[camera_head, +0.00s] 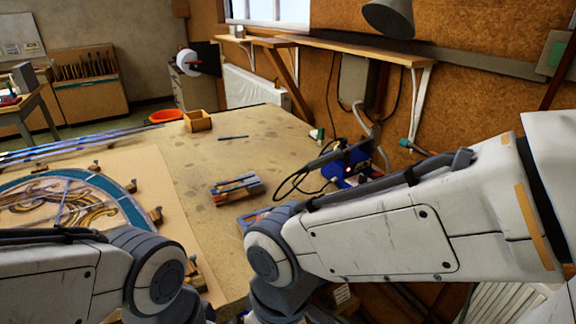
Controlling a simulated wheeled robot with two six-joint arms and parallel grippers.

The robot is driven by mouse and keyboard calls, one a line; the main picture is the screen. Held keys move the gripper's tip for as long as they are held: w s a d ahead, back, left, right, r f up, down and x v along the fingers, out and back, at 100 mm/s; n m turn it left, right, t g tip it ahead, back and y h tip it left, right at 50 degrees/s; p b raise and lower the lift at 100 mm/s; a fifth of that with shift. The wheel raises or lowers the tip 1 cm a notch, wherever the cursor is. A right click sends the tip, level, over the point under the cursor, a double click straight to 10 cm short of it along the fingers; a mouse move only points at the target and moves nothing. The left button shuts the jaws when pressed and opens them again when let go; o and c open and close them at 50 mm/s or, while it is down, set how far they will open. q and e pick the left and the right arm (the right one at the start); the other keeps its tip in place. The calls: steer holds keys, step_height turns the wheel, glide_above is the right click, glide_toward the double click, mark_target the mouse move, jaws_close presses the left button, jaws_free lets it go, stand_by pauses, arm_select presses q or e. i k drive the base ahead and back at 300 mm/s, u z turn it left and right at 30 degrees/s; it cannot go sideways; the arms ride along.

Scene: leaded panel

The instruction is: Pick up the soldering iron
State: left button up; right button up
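A blue soldering station (350,168) stands at the right rear edge of the workbench, partly hidden behind my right arm. A dark, elongated piece (338,157) lies across it, with a black cable looping onto the bench to its left. This looks like the soldering iron at its station, but it is too small to be sure. My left arm shows at the lower left and my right arm crosses the lower right. Both grippers are out of view.
A leaded glass panel (62,200) lies on a board at the left, with small wooden blocks around it. A tool block (237,188) sits mid-bench. A wooden box (197,121) and orange bowl (166,116) are farther back. The bench centre (215,155) is mostly clear.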

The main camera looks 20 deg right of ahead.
mark_target(314, 164)
steer(key=k, duration=0.35)
steer(key=z, duration=1)
steer(key=i, duration=1.65)
steer(key=u, duration=0.75)
